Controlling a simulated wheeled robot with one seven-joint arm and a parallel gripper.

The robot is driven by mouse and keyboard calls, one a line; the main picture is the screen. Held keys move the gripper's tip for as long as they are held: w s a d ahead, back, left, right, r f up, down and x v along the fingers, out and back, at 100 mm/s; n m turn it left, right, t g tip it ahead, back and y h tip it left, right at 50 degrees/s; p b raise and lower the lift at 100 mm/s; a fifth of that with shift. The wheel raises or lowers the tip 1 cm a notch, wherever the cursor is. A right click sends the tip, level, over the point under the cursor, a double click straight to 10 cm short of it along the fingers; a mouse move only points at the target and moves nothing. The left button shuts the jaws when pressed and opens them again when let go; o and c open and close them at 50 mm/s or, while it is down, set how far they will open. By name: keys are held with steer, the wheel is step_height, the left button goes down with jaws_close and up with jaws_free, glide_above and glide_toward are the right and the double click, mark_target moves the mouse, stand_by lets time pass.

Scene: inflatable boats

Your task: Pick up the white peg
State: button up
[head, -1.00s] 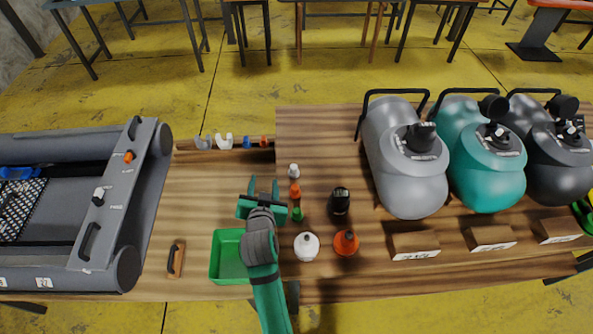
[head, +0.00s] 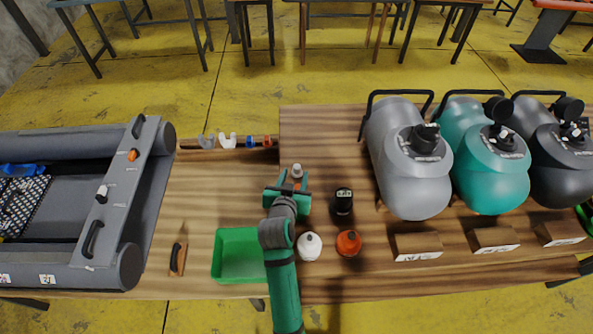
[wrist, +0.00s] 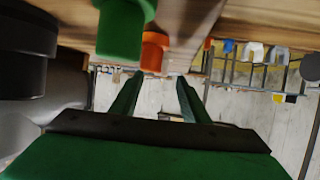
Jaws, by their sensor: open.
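The white peg (head: 297,170) stands on the wooden table in the head view, just at the fingertips of my gripper (head: 292,180). My gripper is open, and I cannot tell whether the peg is between its fingers or just beyond them. In the wrist view my two green fingers (wrist: 156,80) are apart with nothing clearly held. The green peg (wrist: 122,28) and the orange peg (wrist: 153,52) hang into the top of that view, near the fingers. My gripper hides both in the head view. The white peg is not clear in the wrist view.
A green tray (head: 226,271) lies left of my arm. A black bottle (head: 343,203), a white bottle (head: 309,247) and an orange bottle (head: 348,244) stand close on the right. Small clips (head: 227,141) line the back edge. A grey boat (head: 110,215) is at left.

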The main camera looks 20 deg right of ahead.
mark_target(296, 170)
steer(key=shift+x, duration=3.15)
steer(key=shift+a+f, duration=0.1)
steer(key=shift+f, duration=0.05)
jaws_close()
